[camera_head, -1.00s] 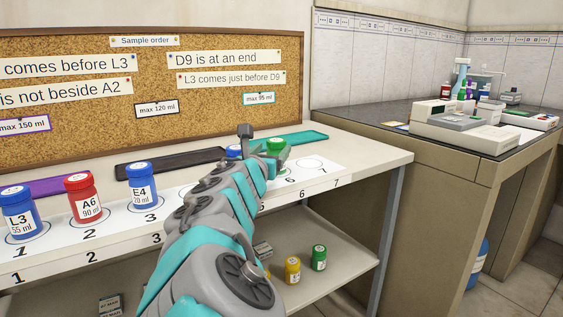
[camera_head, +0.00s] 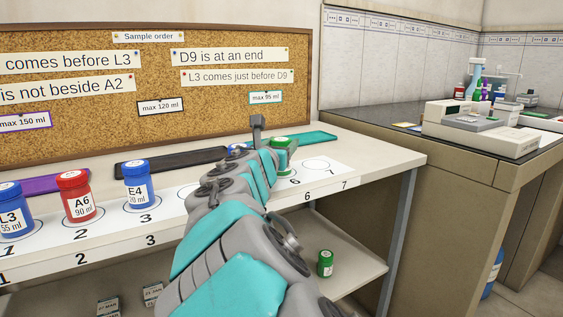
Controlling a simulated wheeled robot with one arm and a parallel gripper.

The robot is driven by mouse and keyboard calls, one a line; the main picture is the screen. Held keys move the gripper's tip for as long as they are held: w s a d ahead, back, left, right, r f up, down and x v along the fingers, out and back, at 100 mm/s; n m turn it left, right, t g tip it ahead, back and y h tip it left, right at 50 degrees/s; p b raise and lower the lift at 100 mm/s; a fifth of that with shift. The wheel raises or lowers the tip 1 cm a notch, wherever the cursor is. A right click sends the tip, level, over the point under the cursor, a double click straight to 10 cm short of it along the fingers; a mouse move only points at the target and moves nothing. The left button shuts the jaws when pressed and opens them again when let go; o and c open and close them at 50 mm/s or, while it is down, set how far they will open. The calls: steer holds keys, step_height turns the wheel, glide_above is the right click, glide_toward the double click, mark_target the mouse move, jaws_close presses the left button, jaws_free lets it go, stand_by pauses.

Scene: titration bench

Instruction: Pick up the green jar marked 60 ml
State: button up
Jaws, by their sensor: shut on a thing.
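A green jar (camera_head: 283,141) stands at the far end of my arm, near spot 6 of the white numbered strip (camera_head: 335,175). Only its lid and a bit of its side show, so its marking cannot be read. My gripper (camera_head: 277,152) is at the jar, shut on it, with one grey finger part against its side. My arm hides most of the gripper and the jar's base, so I cannot tell whether the jar touches the strip.
Blue jar L3 (camera_head: 12,216), red jar A6 (camera_head: 78,204) and blue jar E4 (camera_head: 138,190) stand on spots 1 to 3. Spot 7 is empty. A smaller green jar (camera_head: 325,264) stands on the lower shelf.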

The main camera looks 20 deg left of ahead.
steer(key=c, duration=0.5)
